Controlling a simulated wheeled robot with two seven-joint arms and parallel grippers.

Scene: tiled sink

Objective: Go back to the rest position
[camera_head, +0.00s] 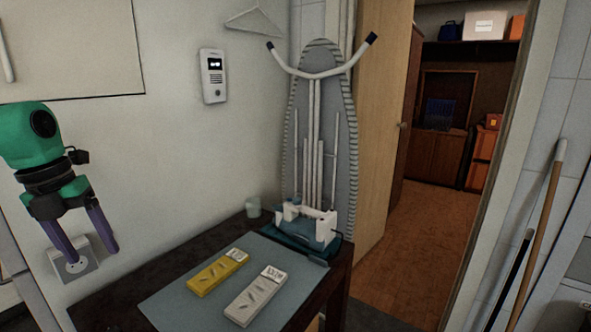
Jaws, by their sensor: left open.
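My left gripper (88,239) hangs at the left side of the head view, on a green and black arm. Its two purple fingers point down and are spread apart, with nothing between them. It is in front of the pale wall, to the left of the dark table, and a white wall socket shows behind the fingers. My right gripper is not in view.
A dark table (195,251) bears a grey mat (187,318) with a yellow box (216,273) and a white box (255,297). An ironing board (340,130) leans nearby. A doorway opens at right.

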